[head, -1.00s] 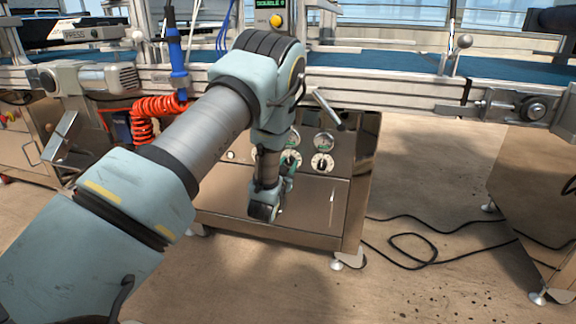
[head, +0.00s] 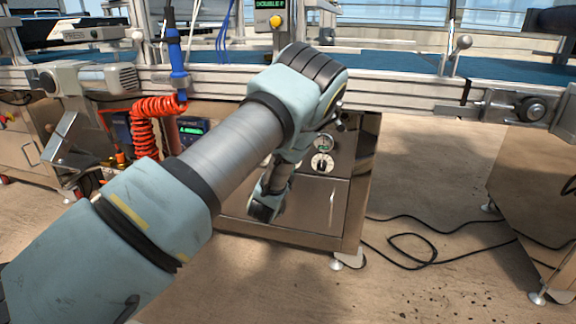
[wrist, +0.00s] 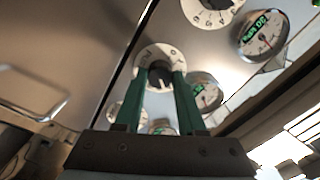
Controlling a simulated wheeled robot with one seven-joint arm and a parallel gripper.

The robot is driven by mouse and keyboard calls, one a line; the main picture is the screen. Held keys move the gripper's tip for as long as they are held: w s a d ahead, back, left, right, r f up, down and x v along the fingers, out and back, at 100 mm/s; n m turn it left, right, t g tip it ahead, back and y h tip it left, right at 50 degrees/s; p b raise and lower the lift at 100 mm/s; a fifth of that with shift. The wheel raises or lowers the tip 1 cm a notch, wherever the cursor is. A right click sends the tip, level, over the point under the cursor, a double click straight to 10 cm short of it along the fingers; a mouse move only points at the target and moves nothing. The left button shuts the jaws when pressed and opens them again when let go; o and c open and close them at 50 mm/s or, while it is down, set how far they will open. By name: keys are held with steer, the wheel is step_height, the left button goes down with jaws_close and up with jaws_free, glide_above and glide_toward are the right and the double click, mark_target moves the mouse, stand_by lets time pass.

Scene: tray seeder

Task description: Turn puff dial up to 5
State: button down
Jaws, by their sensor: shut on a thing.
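A white round dial (wrist: 152,54) with a black knob (wrist: 160,73) is on the steel panel in the wrist view. My gripper (wrist: 160,82) has its two green fingers on either side of that knob and is shut on it. The printing on the dial is tilted and blurred; I cannot tell which number the knob points to. In the head view my arm hides this dial and the fingers; a second white dial (head: 322,163) shows to the right of my wrist. It also shows at the top of the wrist view (wrist: 207,16).
Gauges sit close around the knob, one to the upper right (wrist: 264,36) and one beside the right finger (wrist: 206,93). A door handle (wrist: 35,103) is at the left. An orange coiled hose (head: 150,118) hangs left of my arm. A black cable (head: 410,250) lies on the floor.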

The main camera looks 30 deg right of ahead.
steer(key=shift+m, duration=2.3)
steer(key=c, duration=0.5)
jaws_free()
steer(key=shift+s, duration=0.1)
steer(key=p+v, duration=0.2)
steer(key=v, duration=0.8)
steer(key=shift+s+a, duration=0.25)
